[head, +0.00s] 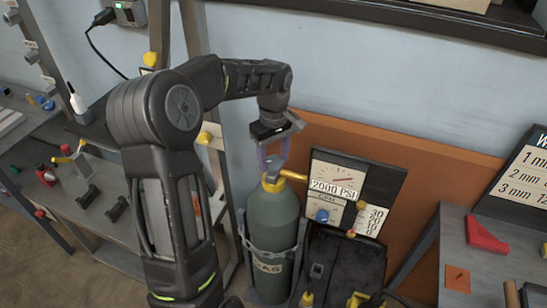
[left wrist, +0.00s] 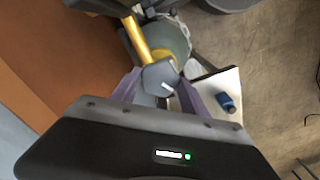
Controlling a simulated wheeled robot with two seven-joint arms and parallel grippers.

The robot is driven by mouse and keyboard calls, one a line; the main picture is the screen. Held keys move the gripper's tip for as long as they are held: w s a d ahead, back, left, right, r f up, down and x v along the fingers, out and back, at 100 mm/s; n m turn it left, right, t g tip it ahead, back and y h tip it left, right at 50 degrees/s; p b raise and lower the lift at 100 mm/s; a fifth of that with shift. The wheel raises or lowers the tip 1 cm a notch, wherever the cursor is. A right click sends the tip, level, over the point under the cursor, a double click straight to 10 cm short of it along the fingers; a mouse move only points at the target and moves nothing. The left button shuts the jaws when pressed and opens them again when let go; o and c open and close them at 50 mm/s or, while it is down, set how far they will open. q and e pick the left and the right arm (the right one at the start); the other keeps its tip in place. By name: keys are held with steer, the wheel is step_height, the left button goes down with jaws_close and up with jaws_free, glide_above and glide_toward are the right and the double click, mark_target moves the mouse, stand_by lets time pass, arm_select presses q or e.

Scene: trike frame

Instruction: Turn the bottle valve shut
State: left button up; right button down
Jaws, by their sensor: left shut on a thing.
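The green gas bottle (head: 272,222) stands upright in a grey holder and has a yellow collar (head: 272,183) on top. My left gripper (head: 272,158) reaches down over the bottle top, its purple fingers around the valve. In the left wrist view the grey faceted valve knob (left wrist: 158,78), with a white mark on its face, sits between the fingertips of the gripper (left wrist: 158,90), which is shut on it. A yellow pipe (head: 293,176) runs from the valve toward the gauge panel; it also shows in the left wrist view (left wrist: 136,40). My right gripper is not in view.
A gauge panel (head: 332,183) reading 2000 PSI stands close to the right of the bottle. A dark case (head: 343,260) is in front of it. An orange board (head: 420,168) is behind. Benches stand left (head: 105,210) and right (head: 500,262). A grey post (head: 232,130) rises beside my arm.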

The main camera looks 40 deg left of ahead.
mark_target(273, 161)
arm_select(q)
steer(key=m, duration=1.1)
steer(key=shift+m, duration=0.4)
steer(key=m, duration=0.6)
steer(key=shift+p, duration=0.35)
steer(key=m, duration=0.6)
steer(key=shift+m, duration=0.3)
steer(key=o, duration=1.4)
steer(key=shift+c, duration=0.2)
steer(key=shift+r, duration=3.9)
